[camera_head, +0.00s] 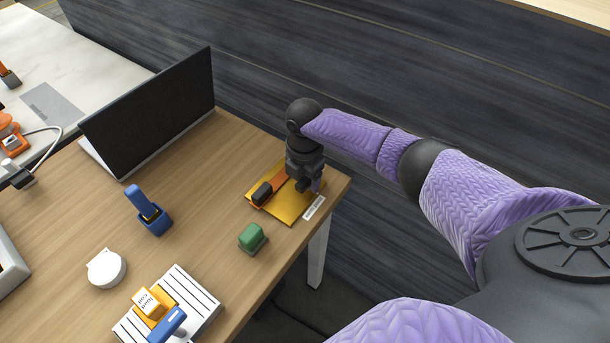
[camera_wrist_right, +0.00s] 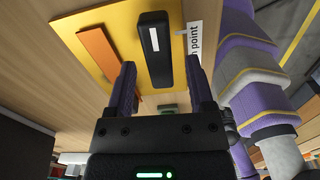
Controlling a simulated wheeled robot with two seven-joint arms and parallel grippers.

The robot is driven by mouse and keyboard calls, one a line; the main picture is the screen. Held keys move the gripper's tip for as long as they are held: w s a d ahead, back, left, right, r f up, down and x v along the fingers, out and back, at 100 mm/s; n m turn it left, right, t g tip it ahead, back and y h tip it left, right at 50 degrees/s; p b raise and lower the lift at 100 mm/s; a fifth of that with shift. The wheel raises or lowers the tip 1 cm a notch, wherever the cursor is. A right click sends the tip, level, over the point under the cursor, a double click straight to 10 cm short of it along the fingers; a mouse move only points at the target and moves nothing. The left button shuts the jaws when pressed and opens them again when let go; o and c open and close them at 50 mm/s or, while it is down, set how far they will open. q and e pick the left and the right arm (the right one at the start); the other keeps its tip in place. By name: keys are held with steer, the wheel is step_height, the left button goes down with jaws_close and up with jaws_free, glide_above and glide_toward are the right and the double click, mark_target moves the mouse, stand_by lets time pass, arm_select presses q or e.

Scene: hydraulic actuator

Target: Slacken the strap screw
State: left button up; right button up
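A yellow plate (camera_head: 292,209) lies near the table's right corner, with an orange strap (camera_head: 277,183) and a black block (camera_head: 262,193) on it. My right gripper (camera_head: 314,188) points down over the plate's right part. In the right wrist view, the plate (camera_wrist_right: 75,30), the orange strap (camera_wrist_right: 98,52) and a black block with a white mark (camera_wrist_right: 154,65) show. The right gripper's fingers (camera_wrist_right: 160,78) are apart, with the black block visible between and beyond them; I cannot tell whether they touch it. No strap screw can be made out clearly. My left gripper is not in view.
A white label (camera_head: 314,207) lies at the plate's right edge. A green block (camera_head: 252,238) stands nearby. A dark screen (camera_head: 155,110), a blue holder (camera_head: 150,212), a white round object (camera_head: 107,268) and a striped tray (camera_head: 205,311) share the table. Bare wood lies left of the plate.

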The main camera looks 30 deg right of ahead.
mark_target(305, 180)
step_height(305, 180, up, 10)
steer(key=p, duration=0.3)
steer(key=shift+p, duration=0.35)
steer(key=shift+f, duration=0.1)
